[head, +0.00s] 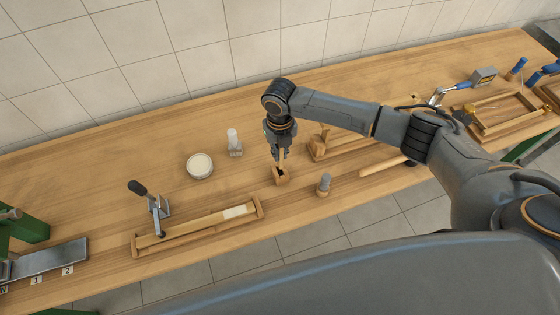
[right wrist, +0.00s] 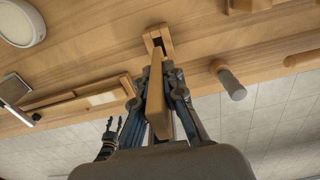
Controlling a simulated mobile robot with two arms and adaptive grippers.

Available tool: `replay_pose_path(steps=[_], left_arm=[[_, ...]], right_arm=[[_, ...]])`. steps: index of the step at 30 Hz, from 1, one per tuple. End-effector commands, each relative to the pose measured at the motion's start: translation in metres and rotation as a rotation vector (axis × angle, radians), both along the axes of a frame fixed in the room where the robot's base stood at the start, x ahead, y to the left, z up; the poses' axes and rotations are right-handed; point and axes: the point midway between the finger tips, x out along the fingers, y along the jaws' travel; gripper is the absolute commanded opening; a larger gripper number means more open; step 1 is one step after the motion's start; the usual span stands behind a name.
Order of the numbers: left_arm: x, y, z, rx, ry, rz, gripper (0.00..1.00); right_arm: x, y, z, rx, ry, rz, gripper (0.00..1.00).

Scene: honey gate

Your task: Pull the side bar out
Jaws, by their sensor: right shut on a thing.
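My right gripper (head: 280,154) points down over a small wooden holder (head: 281,177) near the middle of the bench. It is shut on a flat wooden bar, seemingly the side bar. In the right wrist view the side bar (right wrist: 156,100) runs between the fingers of the gripper (right wrist: 157,80), with its far end at the slot of the holder (right wrist: 166,38). I cannot tell how deep the bar sits in the slot. In the head view the fingers hide most of the bar.
A long wooden jig (head: 135,253) with a toggle clamp (head: 158,208) lies left of the holder. A round white-topped tin (head: 200,166) and a clear bottle (head: 234,143) stand behind. A grey-topped tool (head: 324,184) stands close right. A wooden frame (head: 490,130) lies far right.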

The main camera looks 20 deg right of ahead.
Motion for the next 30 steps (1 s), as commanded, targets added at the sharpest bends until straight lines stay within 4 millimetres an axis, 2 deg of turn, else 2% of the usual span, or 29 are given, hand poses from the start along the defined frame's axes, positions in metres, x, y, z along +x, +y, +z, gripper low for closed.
replay_pose_path(steps=[18, 30], left_arm=[[0.000, 0.000, 0.030, 0.000, 0.000, 0.000, 0.40], [0.000, 0.000, 0.032, 0.000, 0.000, 0.000, 0.40]], right_arm=[[0.000, 0.000, 0.034, 0.000, -0.001, -0.001, 0.00], [0.000, 0.000, 0.052, 0.000, -0.001, 0.000, 0.00]])
